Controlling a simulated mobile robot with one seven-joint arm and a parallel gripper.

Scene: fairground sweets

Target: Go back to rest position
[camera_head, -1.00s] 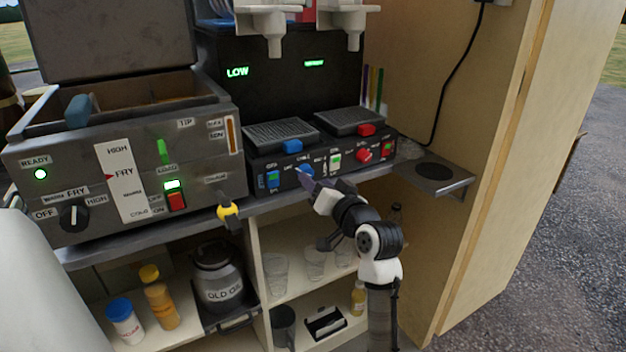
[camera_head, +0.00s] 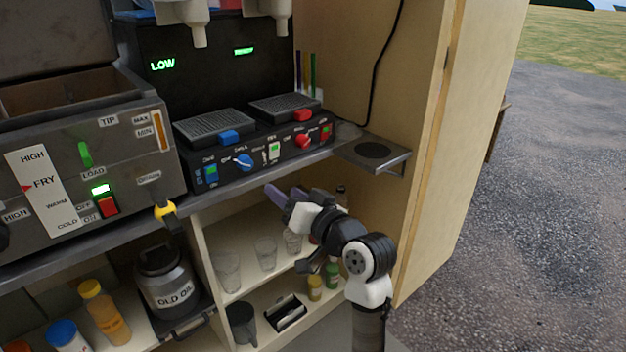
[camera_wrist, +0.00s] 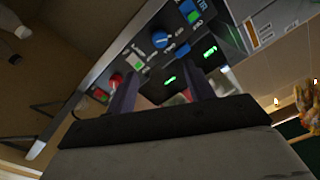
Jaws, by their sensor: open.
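My gripper (camera_head: 276,194) is in front of the counter edge in the head view, below the drinks machine's control panel. My arm rises from the lower right. In the wrist view my gripper's two dark purple fingers (camera_wrist: 160,92) stand apart with nothing held between them. Past them the wrist view shows the machine's control panel (camera_wrist: 140,50), tilted, with a blue knob (camera_wrist: 159,39) and a red knob (camera_wrist: 116,80). The gripper appears clear of the panel and the counter.
The slush machine (camera_head: 240,150) and the fryer (camera_head: 80,170) stand on the counter. Shelves below hold glasses (camera_head: 265,253), bottles and an old oil pot (camera_head: 167,283). A wooden side wall (camera_head: 425,150) stands to the right. Open gravel (camera_head: 550,200) lies beyond it.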

